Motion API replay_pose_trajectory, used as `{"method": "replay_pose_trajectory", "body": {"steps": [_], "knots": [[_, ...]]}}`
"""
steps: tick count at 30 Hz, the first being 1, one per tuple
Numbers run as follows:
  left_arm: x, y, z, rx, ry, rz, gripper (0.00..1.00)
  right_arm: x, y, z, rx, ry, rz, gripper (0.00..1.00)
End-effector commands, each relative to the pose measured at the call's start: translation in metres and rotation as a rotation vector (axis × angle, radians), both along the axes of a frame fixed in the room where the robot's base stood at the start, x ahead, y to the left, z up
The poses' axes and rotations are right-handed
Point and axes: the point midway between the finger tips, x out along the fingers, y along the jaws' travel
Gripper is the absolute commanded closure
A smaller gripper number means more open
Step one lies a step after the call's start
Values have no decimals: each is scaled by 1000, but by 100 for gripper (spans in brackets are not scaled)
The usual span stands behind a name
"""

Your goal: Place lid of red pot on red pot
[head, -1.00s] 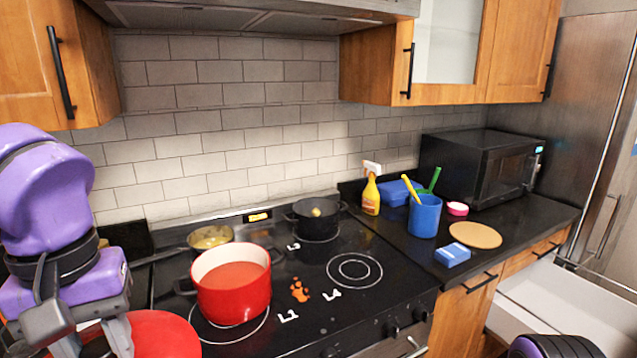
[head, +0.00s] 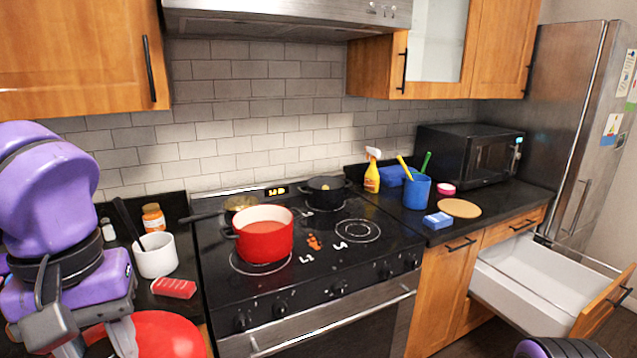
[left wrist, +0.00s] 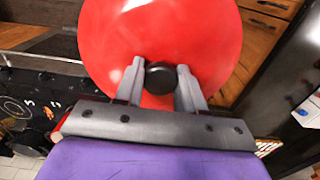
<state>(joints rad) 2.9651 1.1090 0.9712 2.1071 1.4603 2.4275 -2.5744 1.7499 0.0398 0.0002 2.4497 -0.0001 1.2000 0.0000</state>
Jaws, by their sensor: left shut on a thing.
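The red pot (head: 264,236) stands uncovered on the front left burner of the black stove (head: 330,265), with reddish contents inside. My left gripper (left wrist: 158,82) is shut on the black knob (left wrist: 159,77) of the red lid (left wrist: 200,35). In the head view the red lid (head: 165,335) shows at the lower left, below my left gripper (head: 95,345), in front of the counter and left of the pot. The lid is apart from the pot. My right gripper is not in view; only a part of my right arm shows at the bottom right.
A black pot (head: 325,193) and a pan (head: 238,204) stand on the rear burners. A white crock (head: 155,256) and red packet (head: 174,288) sit on the left counter. An open drawer (head: 540,285) juts out at right. The front right burner is clear.

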Motion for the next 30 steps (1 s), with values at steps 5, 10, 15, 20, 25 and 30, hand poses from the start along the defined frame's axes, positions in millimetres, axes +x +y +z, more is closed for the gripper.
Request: {"method": "replay_pose_trajectory", "body": {"steps": [5,10,15,20,25,30], "knots": [[22,-1,4,3,0,-63,100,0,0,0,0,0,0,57],[50,-1,9,3,0,-134,100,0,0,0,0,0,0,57],[87,-3,-1,0,-1,-225,100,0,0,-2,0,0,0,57],[127,-11,-30,-3,-1,-321,100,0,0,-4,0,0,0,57],[171,-29,-98,-6,3,-443,100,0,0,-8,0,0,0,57],[182,-49,-187,-9,1,-523,100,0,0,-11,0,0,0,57]]}}
